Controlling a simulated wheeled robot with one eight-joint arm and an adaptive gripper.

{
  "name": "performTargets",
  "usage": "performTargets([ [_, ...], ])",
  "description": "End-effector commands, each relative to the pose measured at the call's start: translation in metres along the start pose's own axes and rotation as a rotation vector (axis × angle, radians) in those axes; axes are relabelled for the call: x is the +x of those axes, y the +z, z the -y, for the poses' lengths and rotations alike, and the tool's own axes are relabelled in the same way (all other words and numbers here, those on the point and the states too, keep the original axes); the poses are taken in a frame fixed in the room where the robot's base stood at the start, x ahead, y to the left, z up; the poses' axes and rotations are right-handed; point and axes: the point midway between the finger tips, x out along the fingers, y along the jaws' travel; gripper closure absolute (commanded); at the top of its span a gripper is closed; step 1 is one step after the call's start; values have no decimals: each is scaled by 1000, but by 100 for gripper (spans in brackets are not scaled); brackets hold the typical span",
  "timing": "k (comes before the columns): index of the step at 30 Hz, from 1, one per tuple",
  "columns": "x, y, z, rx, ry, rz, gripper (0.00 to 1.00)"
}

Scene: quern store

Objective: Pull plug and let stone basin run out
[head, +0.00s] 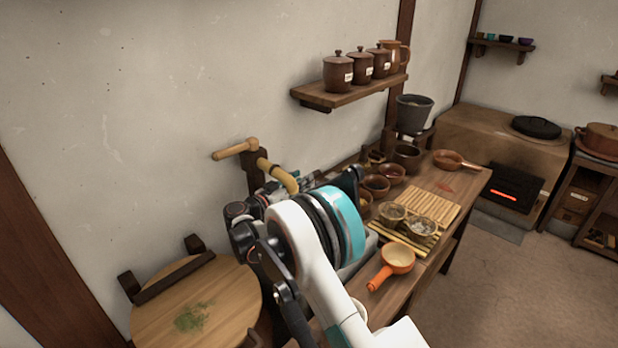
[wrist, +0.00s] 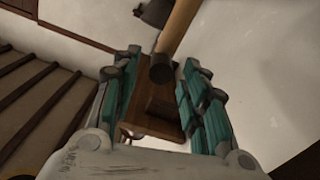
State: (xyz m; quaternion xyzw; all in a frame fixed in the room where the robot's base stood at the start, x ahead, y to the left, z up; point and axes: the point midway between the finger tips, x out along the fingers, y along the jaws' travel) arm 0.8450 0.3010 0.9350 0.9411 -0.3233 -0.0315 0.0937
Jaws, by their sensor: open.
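My gripper (wrist: 161,62) is open in the wrist view, its teal-padded fingers apart with nothing gripped. Between and beyond them show a tan wooden rod with a dark end (wrist: 161,70) and a brown wooden block (wrist: 160,105); I cannot tell whether the fingers touch either. In the head view my arm covers the middle of the bench, and the gripper is mostly hidden behind it. Neither the stone basin nor its plug can be made out in either view.
The bench (head: 461,184) carries several brown bowls, a slatted mat (head: 432,206) and an orange handled pan (head: 398,259). A round wooden board (head: 215,300) lies at the lower left. A shelf (head: 352,93) with lidded jars hangs above. Floor is clear at right.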

Motion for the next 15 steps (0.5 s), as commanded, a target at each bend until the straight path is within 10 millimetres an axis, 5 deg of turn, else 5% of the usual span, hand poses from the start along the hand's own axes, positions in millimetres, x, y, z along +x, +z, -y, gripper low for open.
performTargets([
  [6, -43, 0, 1, -1, -1, -1, 60],
  [15, -66, 0, 0, -1, 1, -1, 60],
])
